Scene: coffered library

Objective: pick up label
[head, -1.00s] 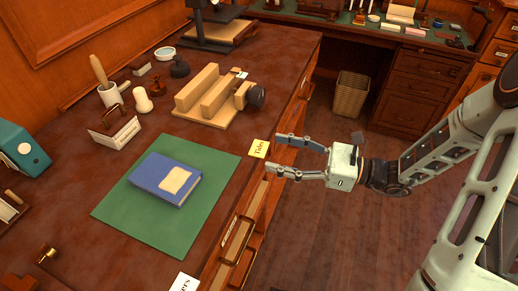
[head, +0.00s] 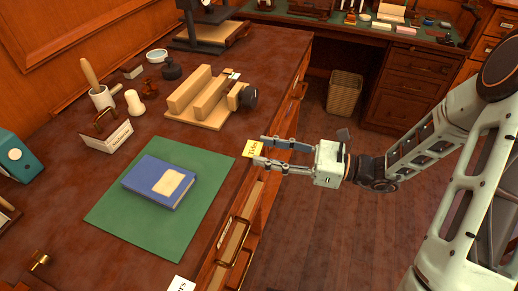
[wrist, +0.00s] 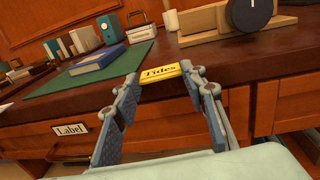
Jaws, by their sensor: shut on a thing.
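The yellow label (head: 251,149) reads "Tides" and is at the front edge of the desk, right of the green mat. In the wrist view the label (wrist: 160,73) spans the space between my fingertips. My gripper (head: 260,151) reaches in from the right, with one finger at each end of the label. It is shut on the label, and the fingers stay apart by the label's width. Whether the label still touches the desk top is hard to tell.
A blue book (head: 160,182) lies on the green mat (head: 110,222). A wooden block stand (head: 205,98) with a dark knob is just behind the label. A white card (head: 181,284) lies near the front. Drawers below the desk edge have brass handles; open floor lies to the right.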

